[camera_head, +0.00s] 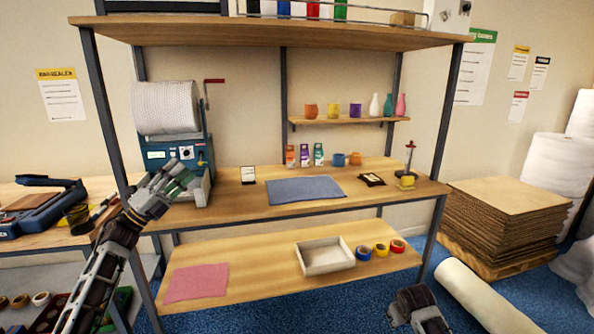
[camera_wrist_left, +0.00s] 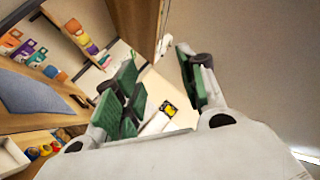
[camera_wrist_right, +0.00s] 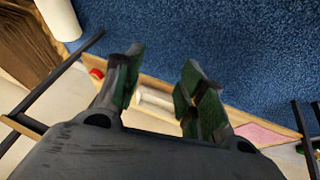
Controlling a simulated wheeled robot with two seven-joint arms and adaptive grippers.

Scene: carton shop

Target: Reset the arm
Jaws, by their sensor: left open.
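My left gripper (camera_head: 178,180) is raised in front of the blue machine with the bubble-wrap roll, at the left of the bench. In the left wrist view its green-padded fingers (camera_wrist_left: 160,88) are spread with nothing between them. My right arm shows only in part at the bottom right of the head view. In the right wrist view the right gripper's fingers (camera_wrist_right: 160,85) stand apart over the blue floor, with no object between them. Whether the left gripper touches the machine cannot be told.
The bench top (camera_head: 240,203) carries a blue-grey mat (camera_head: 305,190), small boxes and mugs. The lower shelf (camera_head: 240,260) holds a pink sheet (camera_head: 197,282), a white tray (camera_head: 325,257) and tape rolls.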

